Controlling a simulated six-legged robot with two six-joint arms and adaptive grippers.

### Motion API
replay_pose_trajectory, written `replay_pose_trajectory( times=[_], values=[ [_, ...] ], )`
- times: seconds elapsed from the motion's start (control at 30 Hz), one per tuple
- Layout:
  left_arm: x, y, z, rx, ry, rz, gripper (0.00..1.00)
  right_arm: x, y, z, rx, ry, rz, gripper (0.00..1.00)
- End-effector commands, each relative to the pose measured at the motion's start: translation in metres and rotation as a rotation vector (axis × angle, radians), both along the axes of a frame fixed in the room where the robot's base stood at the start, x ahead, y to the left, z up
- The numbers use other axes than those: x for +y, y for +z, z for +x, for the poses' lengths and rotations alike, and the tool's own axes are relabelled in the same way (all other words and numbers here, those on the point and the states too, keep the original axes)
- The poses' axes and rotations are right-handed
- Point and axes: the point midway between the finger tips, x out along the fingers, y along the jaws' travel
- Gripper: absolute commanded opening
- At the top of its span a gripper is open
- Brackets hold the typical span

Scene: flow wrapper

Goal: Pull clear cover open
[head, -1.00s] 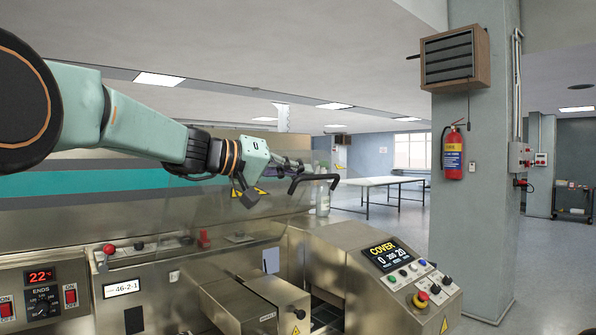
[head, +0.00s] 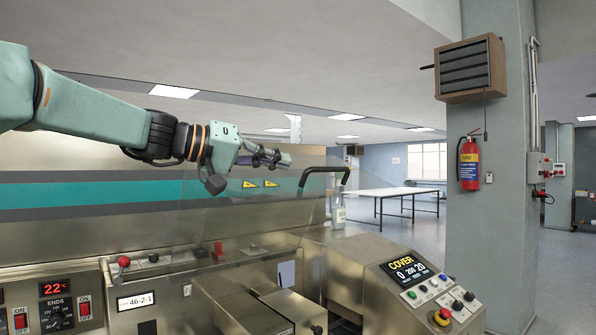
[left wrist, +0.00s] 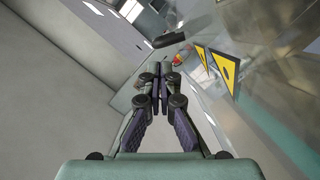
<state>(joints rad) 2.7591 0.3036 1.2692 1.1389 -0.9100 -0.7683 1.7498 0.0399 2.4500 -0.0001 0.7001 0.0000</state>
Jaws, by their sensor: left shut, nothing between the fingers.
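The clear cover (head: 222,210) is a see-through panel with two yellow warning triangles, standing tilted over the steel machine. Its black bar handle (head: 325,168) sticks up at its right end. My left gripper (head: 286,159) is shut and empty, up and left of the handle, with a small gap seen between them in the head view. In the left wrist view the fingertips (left wrist: 160,70) are together, and the dark handle (left wrist: 168,40) lies beyond them. The triangles (left wrist: 224,70) show at right there. My right gripper is not in view.
A control panel with a COVER display (head: 408,270) and red stop button (head: 441,316) stands at the right of the machine. A clear bottle (head: 338,212) stands behind the handle. A pillar with a fire extinguisher (head: 468,163) is farther right.

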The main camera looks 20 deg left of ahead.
Motion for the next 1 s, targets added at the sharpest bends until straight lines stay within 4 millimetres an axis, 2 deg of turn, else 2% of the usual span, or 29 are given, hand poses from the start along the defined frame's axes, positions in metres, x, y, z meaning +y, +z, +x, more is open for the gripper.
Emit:
replay_pose_trajectory(
  times=[0.1,0.27,0.53,1.0],
  values=[
    [0.012,0.002,-0.011,-0.001,0.000,-0.001,0.00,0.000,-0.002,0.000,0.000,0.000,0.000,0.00],
    [0.019,0.003,-0.017,0.002,0.000,0.000,0.00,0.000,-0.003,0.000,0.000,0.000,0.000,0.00],
    [0.020,0.006,-0.017,0.003,0.000,0.001,0.00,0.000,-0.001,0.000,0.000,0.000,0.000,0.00],
    [0.020,0.025,-0.017,0.001,-0.001,0.000,0.00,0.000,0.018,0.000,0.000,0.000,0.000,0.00]
  ],
)
